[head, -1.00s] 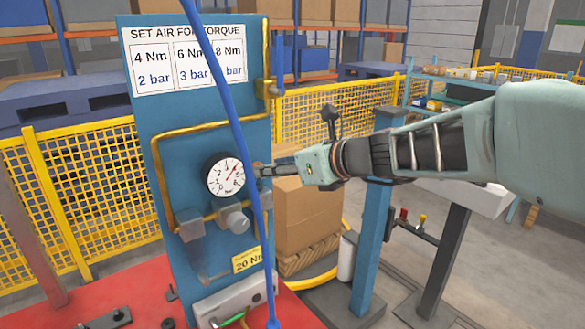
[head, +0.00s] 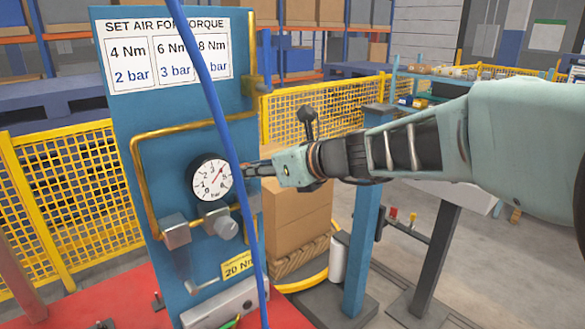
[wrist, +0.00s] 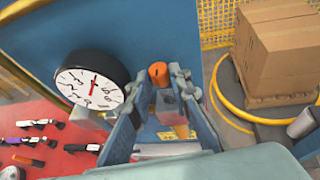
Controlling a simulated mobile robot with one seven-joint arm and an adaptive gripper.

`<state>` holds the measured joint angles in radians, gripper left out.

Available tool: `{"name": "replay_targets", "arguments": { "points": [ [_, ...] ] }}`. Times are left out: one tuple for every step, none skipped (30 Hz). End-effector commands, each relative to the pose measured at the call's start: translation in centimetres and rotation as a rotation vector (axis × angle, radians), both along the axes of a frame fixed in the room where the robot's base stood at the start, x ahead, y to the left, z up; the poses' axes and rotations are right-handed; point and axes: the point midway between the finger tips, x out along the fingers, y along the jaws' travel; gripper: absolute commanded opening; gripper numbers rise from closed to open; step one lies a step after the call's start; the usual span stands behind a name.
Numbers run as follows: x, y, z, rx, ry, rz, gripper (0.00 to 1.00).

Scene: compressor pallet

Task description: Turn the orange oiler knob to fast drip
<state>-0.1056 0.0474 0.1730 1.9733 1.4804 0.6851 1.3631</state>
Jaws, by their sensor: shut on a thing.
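The orange oiler knob (wrist: 158,74) shows in the wrist view between my fingertips, close to the blue panel (head: 115,115). My gripper (wrist: 160,82) is shut on it, with one finger on each side. In the head view, my gripper (head: 250,170) reaches in from the right, its fingertips just right of the round pressure gauge (head: 210,177). The knob is hidden in the head view. The gauge also shows left of my fingers in the wrist view (wrist: 92,88).
A blue hose (head: 216,110) hangs in front of the panel. Grey fittings (head: 222,223) sit below the gauge. Cardboard boxes (head: 297,222) stand behind, right of the panel. A blue post (head: 362,235) stands below my arm. Yellow mesh fence (head: 65,185) runs behind.

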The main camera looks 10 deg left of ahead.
Motion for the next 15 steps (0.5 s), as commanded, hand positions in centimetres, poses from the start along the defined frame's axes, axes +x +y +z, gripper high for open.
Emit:
{"name": "replay_targets", "arguments": {
  "points": [
    [-0.01, 0.01, -0.01, 0.0, 0.001, 0.0, 0.0],
    [-0.01, 0.01, -0.01, 0.0, 0.001, 0.0, 0.0],
    [0.0, 0.0, -0.01, 0.001, 0.001, 0.001, 0.0],
    [0.0, 0.0, 0.0, 0.0, 0.001, 0.002, 0.0],
    [0.02, -0.01, 0.0, 0.001, 0.001, 0.004, 0.0],
    [0.04, -0.01, 0.02, 0.0, 0.002, 0.007, 0.0],
    [0.04, -0.03, 0.02, 0.0, 0.002, 0.012, 0.0],
    [0.08, -0.05, 0.03, 0.001, 0.003, 0.017, 0.0],
    [0.14, -0.08, 0.05, 0.001, 0.003, 0.026, 0.0],
    [0.18, -0.11, 0.09, 0.0, 0.003, 0.035, 0.0],
    [0.22, -0.13, 0.15, 0.002, 0.002, 0.045, 0.0],
    [0.3, -0.17, 0.18, 0.001, 0.003, 0.062, 0.0],
    [0.33, -0.18, 0.17, 0.002, 0.005, 0.077, 0.0],
    [0.36, -0.19, 0.21, 0.001, 0.004, 0.094, 0.0],
    [0.45, -0.21, 0.25, 0.001, 0.004, 0.119, 0.0]
  ]
}}
